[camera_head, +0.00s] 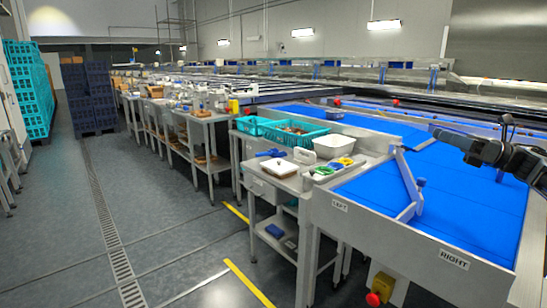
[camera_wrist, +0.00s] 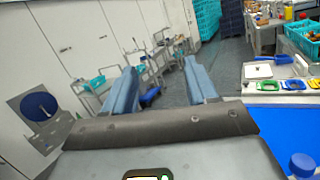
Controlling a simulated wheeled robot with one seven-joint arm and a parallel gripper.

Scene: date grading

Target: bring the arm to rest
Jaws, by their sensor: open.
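My gripper (camera_wrist: 162,82) is open and empty in the wrist view, with its two blue-grey fingers apart and only floor and distant furniture beyond them. In the head view my gripper (camera_head: 445,136) is at the right edge, raised above the blue belt (camera_head: 455,210). It points to the left and touches nothing that I can see. Most of my arm is cut off by the right edge of the head view.
Left of the belt, a side table holds a white tray (camera_head: 279,169), a teal crate (camera_head: 270,134) and a white bin (camera_head: 334,146). A diverter bar (camera_head: 408,183) stands on the belt. A red emergency button (camera_head: 373,299) is below. The aisle floor (camera_head: 160,210) is clear.

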